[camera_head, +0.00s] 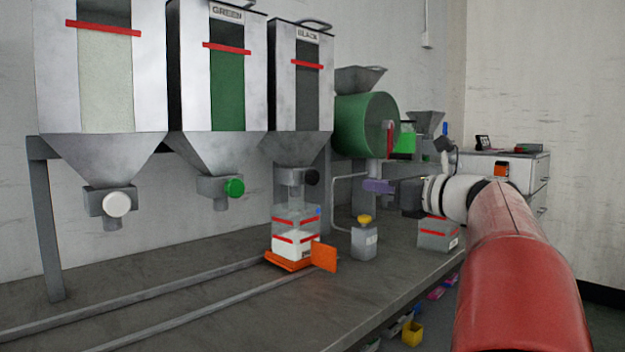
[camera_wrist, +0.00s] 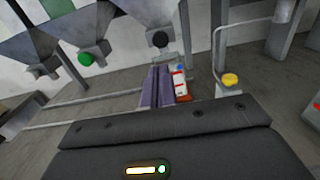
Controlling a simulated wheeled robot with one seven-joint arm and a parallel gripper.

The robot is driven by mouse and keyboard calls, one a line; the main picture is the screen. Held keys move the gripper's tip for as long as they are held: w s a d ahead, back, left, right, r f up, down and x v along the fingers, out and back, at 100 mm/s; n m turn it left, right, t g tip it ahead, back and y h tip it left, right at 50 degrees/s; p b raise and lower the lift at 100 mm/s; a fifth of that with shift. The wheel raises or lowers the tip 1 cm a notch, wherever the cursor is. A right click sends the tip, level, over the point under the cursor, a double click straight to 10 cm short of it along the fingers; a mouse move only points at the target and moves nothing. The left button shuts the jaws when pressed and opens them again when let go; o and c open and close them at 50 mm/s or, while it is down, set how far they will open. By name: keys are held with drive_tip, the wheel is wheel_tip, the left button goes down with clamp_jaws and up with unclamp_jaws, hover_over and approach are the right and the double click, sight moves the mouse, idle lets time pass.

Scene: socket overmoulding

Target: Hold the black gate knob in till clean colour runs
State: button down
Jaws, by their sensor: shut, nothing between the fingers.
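The black gate knob (camera_head: 312,177) sits on the outlet under the hopper labelled BLACK (camera_head: 299,95). In the wrist view the black knob (camera_wrist: 160,39) is just beyond my fingertips. My gripper (camera_head: 367,185), with purple fingers, is to the right of the knob in the head view, apart from it. In the wrist view my gripper (camera_wrist: 159,69) is shut and empty, pointing towards the knob. A clear box (camera_head: 296,225) with red bands stands under the black outlet, with white material low inside. In the wrist view the fingers partly hide the box (camera_wrist: 180,84).
The white knob (camera_head: 117,204) and green knob (camera_head: 234,187) are on the hoppers to the left. The box rests on an orange carriage (camera_head: 289,260) by the rails. A yellow-capped bottle (camera_head: 364,240) and bent pipe (camera_head: 336,200) stand close right. A green drum (camera_head: 367,125) is behind.

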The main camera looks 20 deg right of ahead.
sight(314, 176)
drive_tip(key=shift+w, duration=0.1)
drive_tip(key=p+x, duration=0.1)
drive_tip(key=x, duration=1.3)
drive_tip(key=shift+f, duration=0.1)
drive_tip(key=shift+w+a+p, duration=0.15)
drive_tip(key=shift+w+p, duration=0.2)
drive_tip(key=shift+p, duration=0.25)
drive_tip(key=shift+w+a, duration=0.2)
drive_tip(key=shift+w, duration=0.25)
drive_tip(key=shift+a, duration=0.1)
